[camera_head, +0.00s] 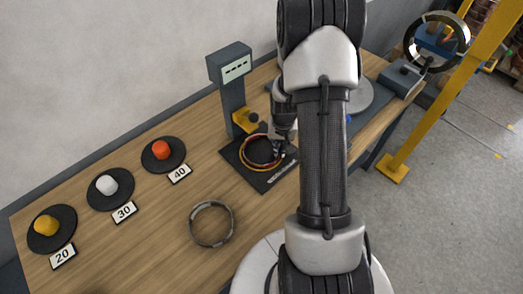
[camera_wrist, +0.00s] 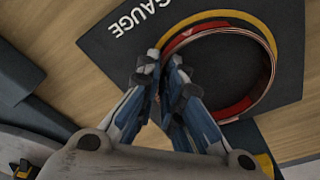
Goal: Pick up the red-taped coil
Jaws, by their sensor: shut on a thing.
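The copper coil with red tape (camera_wrist: 236,110) lies on or just above the black gauge mat (camera_head: 276,180); I cannot tell if it touches. It also shows in the head view (camera_head: 244,153), at the foot of the gauge post. My gripper (camera_wrist: 166,60) is shut on the coil's rim, at the left side of the ring in the wrist view. In the head view my gripper (camera_head: 279,146) is at the coil's right side, and my arm hides part of that area. A yellow arc runs along the coil's outside.
The gauge post (camera_head: 232,90) with a dashed display stands behind the coil. A grey ring (camera_head: 192,226) lies nearer on the table. Black discs with yellow (camera_head: 46,225), white (camera_head: 107,185) and orange-red (camera_head: 161,150) pegs, labelled 20, 30 and 40, stand to the left.

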